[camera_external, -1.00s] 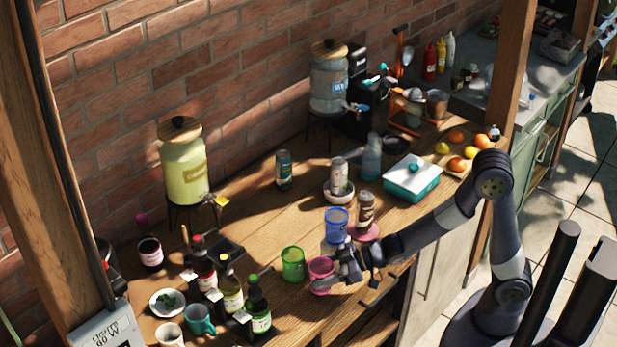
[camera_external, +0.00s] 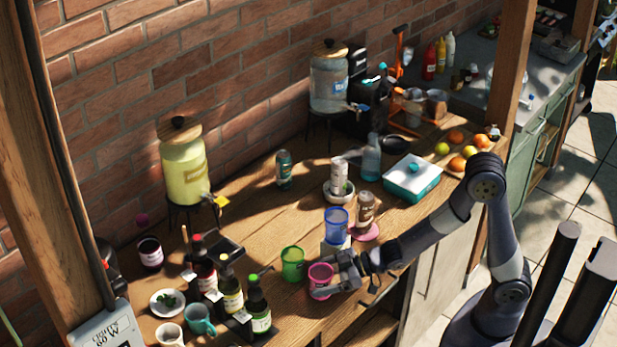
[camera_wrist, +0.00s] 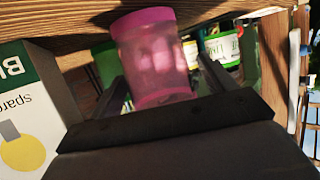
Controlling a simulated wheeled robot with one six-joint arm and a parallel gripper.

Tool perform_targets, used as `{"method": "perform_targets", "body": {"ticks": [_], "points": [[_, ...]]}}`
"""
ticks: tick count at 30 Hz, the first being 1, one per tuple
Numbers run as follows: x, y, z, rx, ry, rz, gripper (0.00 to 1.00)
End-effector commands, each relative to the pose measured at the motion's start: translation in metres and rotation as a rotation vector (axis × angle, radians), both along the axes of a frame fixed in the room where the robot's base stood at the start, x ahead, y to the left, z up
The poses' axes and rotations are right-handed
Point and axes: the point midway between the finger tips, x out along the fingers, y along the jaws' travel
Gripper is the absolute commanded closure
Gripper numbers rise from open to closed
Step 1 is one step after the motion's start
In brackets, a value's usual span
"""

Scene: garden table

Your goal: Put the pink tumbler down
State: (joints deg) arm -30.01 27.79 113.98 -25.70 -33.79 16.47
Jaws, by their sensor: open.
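The pink tumbler (camera_external: 320,273) stands upright on the wooden table near its front edge, just right of the green tumbler (camera_external: 292,263). My gripper (camera_external: 334,283) is open around the pink tumbler, low over the table. In the wrist view the pink tumbler (camera_wrist: 152,58) is between the two fingers of my gripper (camera_wrist: 165,88); whether a finger touches it I cannot tell. The green tumbler (camera_wrist: 105,63) shows partly behind it there.
A blue tumbler (camera_external: 336,222) stands behind my gripper on a pale box (camera_external: 334,247). Bottles (camera_external: 258,306) and a teal mug (camera_external: 199,320) stand to the left. A shaker (camera_external: 365,210) is on a pink coaster (camera_external: 366,233). The mid-table (camera_external: 250,215) has free room.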

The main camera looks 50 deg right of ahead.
Motion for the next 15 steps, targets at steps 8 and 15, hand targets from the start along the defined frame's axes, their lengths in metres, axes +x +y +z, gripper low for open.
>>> {"method": "perform_targets", "body": {"ticks": [8, 15], "points": [[-0.008, -0.009, 0.009, 0.001, -0.002, -0.001, 0.21], [-0.037, -0.037, 0.023, 0.0, -0.003, -0.002, 0.21]]}}
